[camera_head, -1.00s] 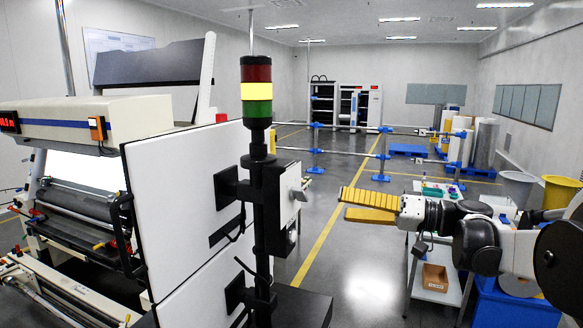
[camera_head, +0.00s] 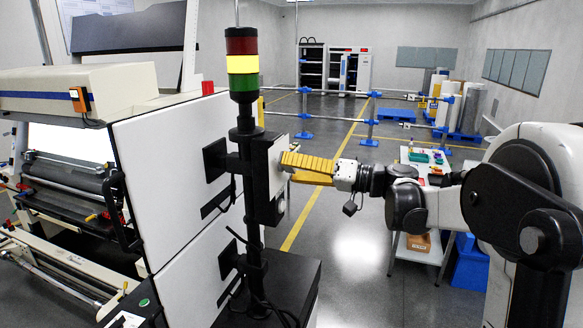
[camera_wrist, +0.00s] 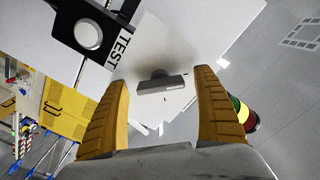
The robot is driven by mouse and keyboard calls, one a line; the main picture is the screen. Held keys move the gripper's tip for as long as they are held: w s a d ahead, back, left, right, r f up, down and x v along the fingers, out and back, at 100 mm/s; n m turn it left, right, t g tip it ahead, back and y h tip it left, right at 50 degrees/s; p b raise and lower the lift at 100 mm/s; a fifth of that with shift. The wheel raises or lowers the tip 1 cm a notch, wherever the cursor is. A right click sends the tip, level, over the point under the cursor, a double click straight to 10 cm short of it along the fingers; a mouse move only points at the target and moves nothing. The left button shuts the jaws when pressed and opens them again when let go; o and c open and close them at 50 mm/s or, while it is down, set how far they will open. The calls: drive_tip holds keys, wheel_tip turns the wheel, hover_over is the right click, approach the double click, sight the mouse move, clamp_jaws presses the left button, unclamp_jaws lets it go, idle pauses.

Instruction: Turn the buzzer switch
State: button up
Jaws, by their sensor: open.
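The buzzer switch (camera_wrist: 161,82) shows in the wrist view as a grey knob with a flat bar handle on a pale panel, with a dark shadow around it. My gripper (camera_wrist: 160,85) is open, its two yellow ribbed fingers on either side of the knob with gaps on both sides. In the head view my gripper (camera_head: 284,168) reaches left to the grey-white switch box (camera_head: 277,150) on the black pole. Whether the fingertips touch the box cannot be told.
A black unit with a round white button (camera_wrist: 88,34) sits beside the lettering "TEST". The red, yellow and green signal tower (camera_head: 242,62) stands above the box. White machine panels (camera_head: 165,150) are to the left. A table (camera_head: 420,245) stands behind my arm.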

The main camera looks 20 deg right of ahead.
drive_tip(key=shift+c, duration=0.3)
drive_tip(key=c, duration=1.1)
drive_tip(key=shift+m+b, duration=0.3)
drive_tip(key=shift+b, duration=0.05)
drive_tip(key=m+b, duration=0.2)
drive_tip(key=m, duration=0.1)
drive_tip(key=shift+f+m+b, duration=0.1)
drive_tip(key=shift+m+b, duration=0.25)
drive_tip(key=shift+m, duration=0.05)
drive_tip(key=m+b, duration=0.2)
drive_tip(key=m, duration=0.2)
drive_tip(key=shift+m, duration=0.3)
drive_tip(key=m+b, duration=0.2)
drive_tip(key=m, duration=0.2)
drive_tip(key=shift+r, duration=0.2)
drive_tip(key=shift+r+m+b, duration=0.1)
drive_tip(key=shift+m+b, duration=0.6)
drive_tip(key=shift+m, duration=1.8)
